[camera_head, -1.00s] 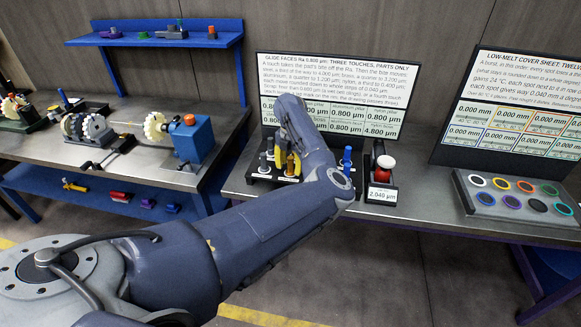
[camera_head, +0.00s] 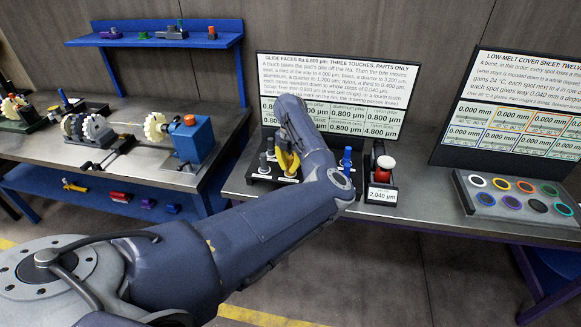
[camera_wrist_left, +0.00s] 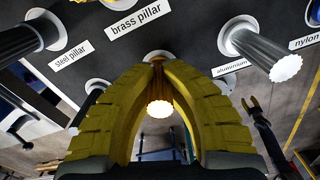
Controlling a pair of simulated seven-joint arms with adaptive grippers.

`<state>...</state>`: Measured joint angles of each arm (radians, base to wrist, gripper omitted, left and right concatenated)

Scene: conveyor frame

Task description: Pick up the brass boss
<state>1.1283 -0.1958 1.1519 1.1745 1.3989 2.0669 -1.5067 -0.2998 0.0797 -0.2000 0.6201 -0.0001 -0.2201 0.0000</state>
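The brass boss (camera_wrist_left: 159,108) stands between my left gripper's fingers in the left wrist view, its bright ridged end towards the camera. My left gripper (camera_wrist_left: 158,70) has its yellow fingers drawn together, with the tips against the boss at its base near a white ring. The left gripper (camera_head: 287,162) also shows in the head view, over the black rack (camera_head: 262,174), partly behind my own arm. A "brass pillar" label (camera_wrist_left: 135,16) lies just beyond the ring.
A steel piece (camera_wrist_left: 22,40) stands to the left and an aluminium piece (camera_wrist_left: 262,50) to the right of the fingers. Blue pieces (camera_head: 347,158) and a red-and-white stamp-like thing (camera_head: 385,166) stand right of the gripper. A sign panel (camera_head: 345,90) rises behind.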

